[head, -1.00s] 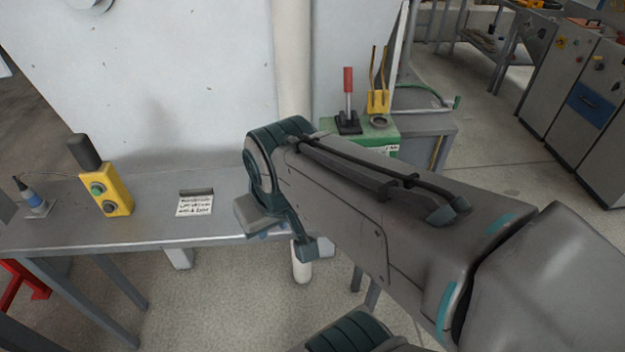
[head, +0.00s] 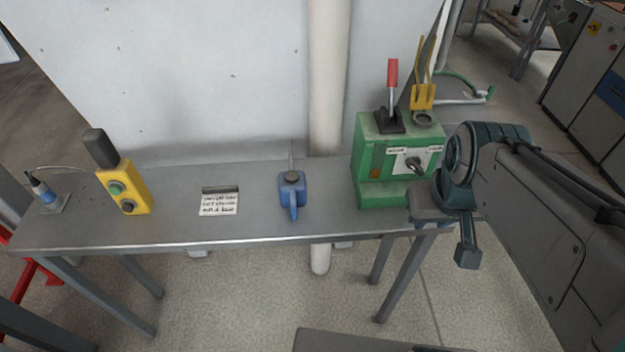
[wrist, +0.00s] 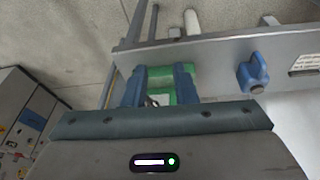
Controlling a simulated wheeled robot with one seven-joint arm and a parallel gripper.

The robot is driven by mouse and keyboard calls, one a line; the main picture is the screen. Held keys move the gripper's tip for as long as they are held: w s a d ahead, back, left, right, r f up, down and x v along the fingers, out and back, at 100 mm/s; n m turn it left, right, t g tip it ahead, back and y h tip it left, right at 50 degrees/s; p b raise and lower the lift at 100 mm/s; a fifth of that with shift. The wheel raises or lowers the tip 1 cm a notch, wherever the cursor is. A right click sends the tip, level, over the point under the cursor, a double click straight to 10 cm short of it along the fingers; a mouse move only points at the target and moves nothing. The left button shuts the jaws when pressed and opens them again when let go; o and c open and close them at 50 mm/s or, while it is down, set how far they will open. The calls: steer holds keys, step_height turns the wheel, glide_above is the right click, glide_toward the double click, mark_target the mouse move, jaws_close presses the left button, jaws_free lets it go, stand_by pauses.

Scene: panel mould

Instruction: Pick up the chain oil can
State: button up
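The blue chain oil can (head: 292,194), with a thin spout and a dark cap, stands upright near the middle of the grey bench (head: 100,232) in the head view. It also shows in the wrist view, right of the fingers (wrist: 253,73). My gripper (wrist: 160,86) is open in the wrist view: its two blue fingers stand apart with nothing held between them. In the head view it is at the bench's right end, right of the can and apart from it, and its fingers are mostly hidden.
A green machine box (head: 370,150) with a red lever stands between the can and my arm. A note card (head: 219,203) lies left of the can, then a yellow button box (head: 127,190) and a small blue-and-white bottle (head: 43,190). A pale pipe (head: 328,80) rises behind.

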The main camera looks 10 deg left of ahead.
steer(key=w+a+f+n+g, duration=0.35)
steer(key=w+f+n, duration=0.25)
steer(key=f, duration=0.2)
steer(key=n+y+b, duration=0.1)
steer(key=n+y, duration=0.8)
steer(key=n, duration=0.2)
glide_toward(295, 215)
steer(key=a, duration=0.1)
steer(key=f, duration=0.1)
steer(key=a, duration=0.1)
steer(key=shift+w+a+f+g, duration=0.25)
steer(key=shift+w+a+f, duration=0.05)
steer(key=shift+f, duration=0.1)
steer(key=shift+p+x, duration=0.5)
steer(key=shift+x, duration=2.85)
steer(key=shift+w, duration=0.15)
jaws_close()
